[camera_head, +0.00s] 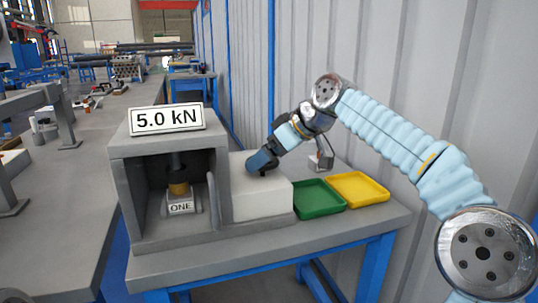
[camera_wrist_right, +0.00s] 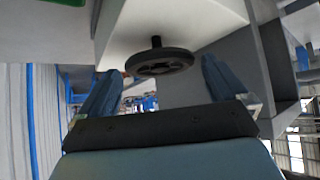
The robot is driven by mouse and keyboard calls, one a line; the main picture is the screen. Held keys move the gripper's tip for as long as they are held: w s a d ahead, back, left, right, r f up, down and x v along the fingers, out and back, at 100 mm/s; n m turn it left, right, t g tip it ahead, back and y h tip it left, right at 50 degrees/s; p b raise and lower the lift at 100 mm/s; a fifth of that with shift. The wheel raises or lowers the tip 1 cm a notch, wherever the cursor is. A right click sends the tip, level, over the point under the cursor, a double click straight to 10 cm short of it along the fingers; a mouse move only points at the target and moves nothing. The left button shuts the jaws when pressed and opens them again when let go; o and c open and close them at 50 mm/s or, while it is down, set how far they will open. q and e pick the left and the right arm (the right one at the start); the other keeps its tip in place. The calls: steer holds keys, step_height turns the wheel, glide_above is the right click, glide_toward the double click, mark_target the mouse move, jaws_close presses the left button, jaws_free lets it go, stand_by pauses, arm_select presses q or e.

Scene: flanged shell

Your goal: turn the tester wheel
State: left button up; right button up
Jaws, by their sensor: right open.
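The tester wheel (camera_wrist_right: 160,62) is a dark round handwheel on a short shaft, sticking out from a pale block of the tester; it shows in the right wrist view. My right gripper (camera_wrist_right: 160,80) is open, with one blue finger on each side of the wheel; I cannot tell whether either touches it. In the head view my right gripper (camera_head: 262,162) reaches the pale block (camera_head: 262,200) of the tester, and the wheel is hidden there. The tester (camera_head: 140,190) is a grey open-fronted box holding a small part marked "ONE" (camera_head: 181,208). Its sign (camera_head: 167,121) reads "5.0 kN". My left gripper is not in view.
A green tray (camera_head: 318,210) and a yellow tray (camera_head: 358,200) sit right of the tester on the grey table (camera_head: 300,238). A corrugated wall (camera_head: 380,60) stands close behind my right arm. A long grey bench (camera_head: 60,200) lies to the left.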

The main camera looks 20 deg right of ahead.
steer(key=p+v, duration=0.1)
steer(key=v, duration=1.3)
steer(key=shift+p, duration=0.4)
steer(key=shift+f, duration=0.1)
